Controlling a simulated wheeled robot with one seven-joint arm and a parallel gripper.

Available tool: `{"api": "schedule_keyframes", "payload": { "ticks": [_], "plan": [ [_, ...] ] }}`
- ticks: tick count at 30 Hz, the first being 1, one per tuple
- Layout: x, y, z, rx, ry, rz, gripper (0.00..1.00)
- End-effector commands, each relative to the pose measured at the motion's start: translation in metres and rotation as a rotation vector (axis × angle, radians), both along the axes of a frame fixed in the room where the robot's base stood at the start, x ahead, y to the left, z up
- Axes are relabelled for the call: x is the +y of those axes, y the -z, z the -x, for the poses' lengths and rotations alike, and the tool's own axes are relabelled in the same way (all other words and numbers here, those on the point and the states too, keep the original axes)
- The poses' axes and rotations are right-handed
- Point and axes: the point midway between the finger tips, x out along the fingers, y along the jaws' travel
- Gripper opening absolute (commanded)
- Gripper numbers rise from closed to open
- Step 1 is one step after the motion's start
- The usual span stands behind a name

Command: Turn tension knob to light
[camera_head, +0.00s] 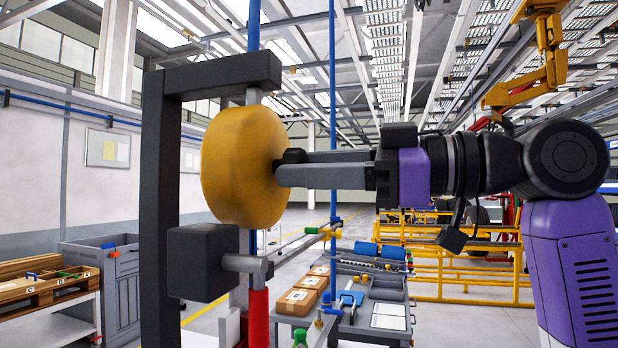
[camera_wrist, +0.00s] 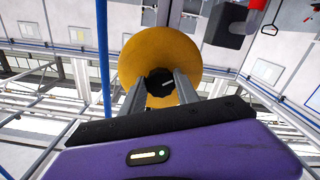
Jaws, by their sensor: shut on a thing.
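The tension knob (camera_wrist: 159,82) is a dark, scalloped knob at the centre of a yellow round drum (camera_wrist: 133,63), with a small pale mark on its face. In the wrist view it lies between my two fingertips, and in the head view only a dark bit of it (camera_head: 291,156) shows. The yellow drum (camera_head: 235,165) hangs upright on a black frame (camera_head: 153,190). My gripper (camera_head: 283,170) reaches in level from the right and is shut on the knob. Its fingertips also show in the wrist view (camera_wrist: 158,88). No label for the light setting is legible.
A dark block (camera_head: 202,262) with a grey lever and a red handle (camera_head: 258,315) sits below the drum. A grey cart (camera_head: 385,318) with cardboard boxes (camera_head: 297,301) stands lower down behind. A blue vertical pole (camera_wrist: 103,60) passes left in the wrist view.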

Motion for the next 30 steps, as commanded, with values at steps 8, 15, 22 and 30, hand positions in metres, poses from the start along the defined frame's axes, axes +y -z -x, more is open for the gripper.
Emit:
{"api": "schedule_keyframes", "payload": {
  "ticks": [8, 15, 22, 30],
  "plan": [
    [-0.0003, 0.0013, 0.0000, -0.246, 0.000, 0.100, 0.00],
    [-0.0007, 0.0007, 0.0000, -0.457, 0.000, 0.186, 0.00],
    [-0.0009, -0.0001, -0.0003, -0.643, -0.001, 0.262, 0.00],
    [-0.0008, -0.0007, -0.0003, -0.805, -0.001, 0.329, 0.00]
  ]
}}
